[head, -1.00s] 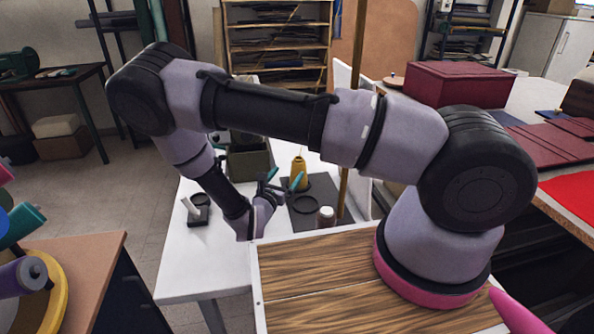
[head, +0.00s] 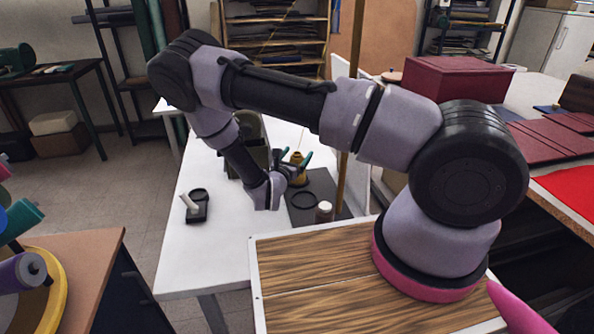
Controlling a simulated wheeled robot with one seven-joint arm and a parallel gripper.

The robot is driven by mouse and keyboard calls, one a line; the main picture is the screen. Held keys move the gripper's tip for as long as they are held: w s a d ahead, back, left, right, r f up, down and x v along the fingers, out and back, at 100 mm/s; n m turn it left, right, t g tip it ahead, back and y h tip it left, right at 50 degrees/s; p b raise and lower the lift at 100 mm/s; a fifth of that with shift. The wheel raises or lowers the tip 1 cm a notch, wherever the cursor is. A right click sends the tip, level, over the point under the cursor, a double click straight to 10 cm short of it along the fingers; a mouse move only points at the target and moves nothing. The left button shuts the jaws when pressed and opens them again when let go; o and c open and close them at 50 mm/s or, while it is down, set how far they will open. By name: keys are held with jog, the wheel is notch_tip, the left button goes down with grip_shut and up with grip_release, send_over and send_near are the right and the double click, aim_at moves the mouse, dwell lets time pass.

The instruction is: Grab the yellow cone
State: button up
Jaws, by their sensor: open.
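The yellow cone (head: 299,176) stands upright on a dark mat (head: 326,188) on the white table, in the middle of the head view. My gripper (head: 295,160) has teal fingertips and is open at the cone. One fingertip shows to the left of the cone's top and one to its right. The fingers and gripper body hide part of the cone. I cannot tell whether either finger touches it.
A small white-lidded jar (head: 324,212) and a black ring (head: 304,201) are on the mat near the cone. An olive bin (head: 262,155) stands behind my wrist. A brown post (head: 345,150) rises to the right. The white table (head: 225,250) is clear at front left.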

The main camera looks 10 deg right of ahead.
grip_shut()
